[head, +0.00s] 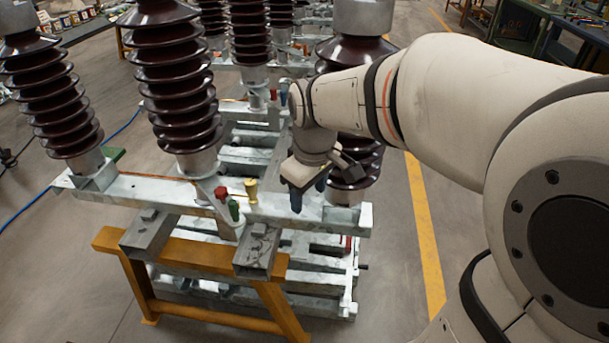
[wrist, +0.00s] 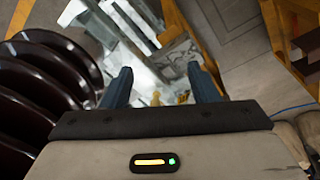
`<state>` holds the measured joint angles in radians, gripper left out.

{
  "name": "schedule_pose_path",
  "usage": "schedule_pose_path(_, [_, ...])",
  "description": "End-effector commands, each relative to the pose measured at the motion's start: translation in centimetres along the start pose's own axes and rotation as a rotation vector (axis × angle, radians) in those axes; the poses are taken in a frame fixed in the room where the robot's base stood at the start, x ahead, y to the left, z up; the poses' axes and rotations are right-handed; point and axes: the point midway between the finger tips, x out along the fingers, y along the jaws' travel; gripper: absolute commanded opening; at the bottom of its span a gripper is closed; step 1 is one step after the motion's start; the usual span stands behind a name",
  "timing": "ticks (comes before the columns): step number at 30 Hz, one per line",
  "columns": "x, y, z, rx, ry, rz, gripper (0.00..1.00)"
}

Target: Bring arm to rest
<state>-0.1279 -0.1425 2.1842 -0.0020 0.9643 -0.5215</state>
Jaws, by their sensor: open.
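My arm reaches in from the right in the head view and bends down at the wrist. My gripper (head: 308,194) points down over the near metal beam (head: 150,192), between two brown ribbed insulators. In the wrist view my gripper (wrist: 162,85) shows two blue fingers spread apart with nothing between them. The right insulator (head: 355,160) stands close behind and beside my gripper, partly hidden by my arm. Its dark ribs also fill the left of the wrist view (wrist: 40,80).
A middle insulator (head: 180,90) and a left insulator (head: 48,95) stand on the beam. Red, green and yellow parts (head: 234,208) sit on the beam left of my gripper. A yellow trestle (head: 200,260) supports the frame. Open floor with a yellow line (head: 425,230) lies right.

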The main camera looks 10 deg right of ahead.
Motion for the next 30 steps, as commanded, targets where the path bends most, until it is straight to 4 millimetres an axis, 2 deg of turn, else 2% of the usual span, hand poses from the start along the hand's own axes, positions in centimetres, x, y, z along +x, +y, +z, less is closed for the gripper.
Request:
schedule_pose_path(15, [0.0,0.0,0.1,0.003,0.0,0.0,0.54])
schedule_pose_path(17, [-0.6,-0.1,1.1,0.057,0.007,0.006,0.54])
schedule_pose_path(24, [-2.2,-1.7,7.9,0.427,0.051,0.035,0.54])
schedule_pose_path(27, [-2.2,-2.3,9.9,0.551,0.068,0.042,0.54])
schedule_pose_path(30, [-2.1,-2.8,11.0,0.623,0.077,0.045,0.54])
